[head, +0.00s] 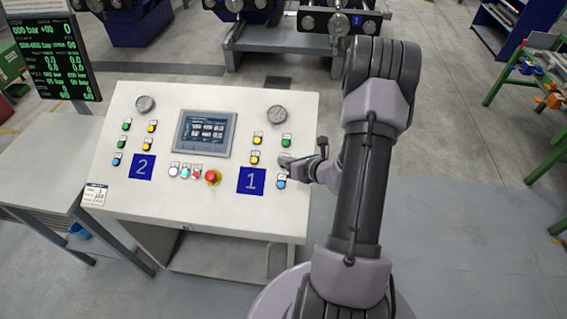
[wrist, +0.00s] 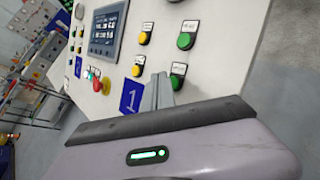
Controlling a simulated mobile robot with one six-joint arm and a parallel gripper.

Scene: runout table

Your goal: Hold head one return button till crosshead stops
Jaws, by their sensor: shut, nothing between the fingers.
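The sloped white console (head: 215,215) carries a blue plate marked 1 (head: 251,181) on its right side. Around this plate are a yellow button (head: 258,140), a green button (head: 286,142), a lower yellow button (head: 255,160) and a blue button (head: 281,183). Their labels are too small to read, so I cannot tell which is the return button. My gripper (head: 286,161) is shut and empty at the right-hand column, between the upper green and blue buttons. In the wrist view its fingers (wrist: 161,88) are beside a lower green button (wrist: 177,82), partly covered. Contact is unclear.
A red mushroom button (head: 212,177) and small buttons sit below the screen (head: 206,132). The plate marked 2 (head: 142,166) has its own buttons at left. A dark readout display (head: 55,60) stands far left.

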